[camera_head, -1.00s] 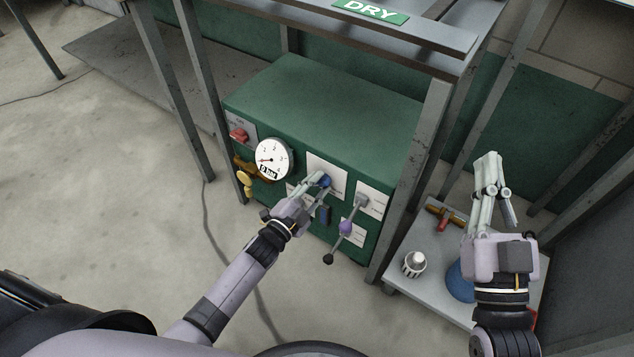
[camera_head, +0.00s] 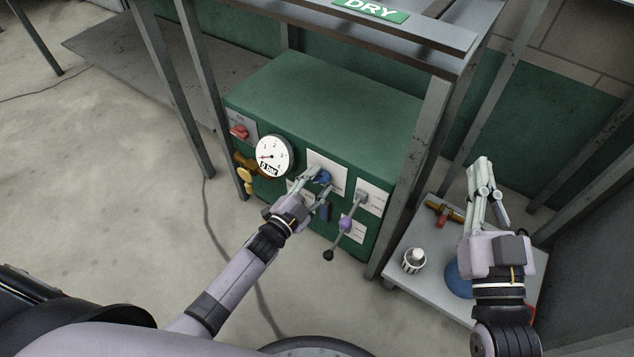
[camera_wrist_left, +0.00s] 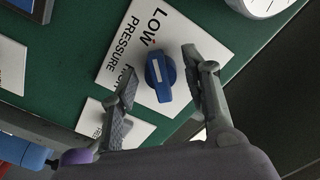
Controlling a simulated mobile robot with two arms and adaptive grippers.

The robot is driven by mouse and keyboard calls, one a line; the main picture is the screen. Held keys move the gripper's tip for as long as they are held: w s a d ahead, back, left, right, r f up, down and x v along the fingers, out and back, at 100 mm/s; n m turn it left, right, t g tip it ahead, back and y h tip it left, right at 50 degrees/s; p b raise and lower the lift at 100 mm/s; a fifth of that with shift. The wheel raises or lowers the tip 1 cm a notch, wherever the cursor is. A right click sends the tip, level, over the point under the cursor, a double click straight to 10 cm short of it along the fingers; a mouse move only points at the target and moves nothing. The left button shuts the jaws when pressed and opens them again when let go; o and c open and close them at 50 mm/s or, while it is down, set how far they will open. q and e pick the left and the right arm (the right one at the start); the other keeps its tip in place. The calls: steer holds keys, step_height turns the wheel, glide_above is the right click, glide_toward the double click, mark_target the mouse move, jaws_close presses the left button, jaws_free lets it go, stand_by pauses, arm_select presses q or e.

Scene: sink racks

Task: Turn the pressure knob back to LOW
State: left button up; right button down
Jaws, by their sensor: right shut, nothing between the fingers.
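The blue pressure knob (camera_head: 323,177) sits on a white plate on the front of the green machine. In the left wrist view the knob (camera_wrist_left: 160,76) has a white bar on its face, and the plate reads LOW and PRESSURE, with another word partly hidden by a finger. My left gripper (camera_head: 312,185) is at the knob. In the wrist view its fingers (camera_wrist_left: 160,75) are spread on either side of the knob, with gaps showing. My right gripper (camera_head: 482,165) is shut and empty, raised above the small side table.
A gauge reading 0 bar (camera_head: 272,155), a red switch (camera_head: 239,131), a brass valve (camera_head: 246,178) and a lever with a black ball (camera_head: 328,255) surround the plate. Frame legs flank the machine. A white-capped jar (camera_head: 414,260) and a red-handled valve (camera_head: 443,216) are on the side table (camera_head: 395,277).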

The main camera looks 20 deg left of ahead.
arm_select(q)
steer(key=shift+o, duration=0.3)
steer(key=v, duration=1.2)
steer(key=shift+d+r, duration=0.1)
